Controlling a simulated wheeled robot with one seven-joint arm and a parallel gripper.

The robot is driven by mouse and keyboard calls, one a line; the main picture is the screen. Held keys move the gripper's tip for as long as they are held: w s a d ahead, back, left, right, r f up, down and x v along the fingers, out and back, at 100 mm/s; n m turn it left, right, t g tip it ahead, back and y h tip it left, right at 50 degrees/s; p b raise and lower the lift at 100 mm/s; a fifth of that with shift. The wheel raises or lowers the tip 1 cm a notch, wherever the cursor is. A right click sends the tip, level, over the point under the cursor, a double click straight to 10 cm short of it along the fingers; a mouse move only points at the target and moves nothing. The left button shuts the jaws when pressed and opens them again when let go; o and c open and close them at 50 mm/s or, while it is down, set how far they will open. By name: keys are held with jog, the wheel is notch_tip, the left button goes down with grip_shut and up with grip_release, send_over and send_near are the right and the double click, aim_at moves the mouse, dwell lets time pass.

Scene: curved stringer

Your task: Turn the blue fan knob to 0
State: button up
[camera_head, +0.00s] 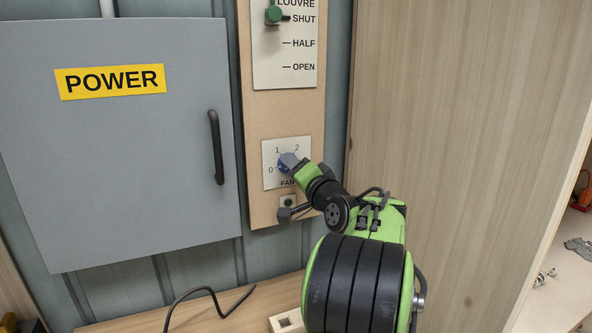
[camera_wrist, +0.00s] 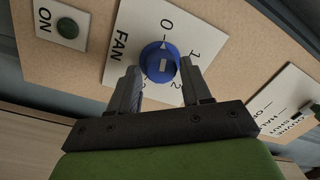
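The blue fan knob (camera_head: 287,161) sits on the white FAN plate (camera_head: 270,181) below the louvre panel. In the head view my gripper (camera_head: 292,168) partly covers the plate.
A green ON button (camera_wrist: 67,28) is beside the FAN plate. The louvre lever (camera_head: 274,15) is above, near SHUT. The grey POWER cabinet (camera_head: 110,160) with a black handle (camera_head: 216,147) is at the left. A wooden wall (camera_head: 450,120) closes off the right.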

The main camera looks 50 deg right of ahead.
jog(key=shift+o, duration=1.1)
jog(key=shift+r, duration=0.1)
jog(key=v, duration=1.5)
jog(key=shift+s+a+b, duration=0.25)
jog(key=shift+s+b, duration=0.05)
jog(key=shift+b, duration=0.1)
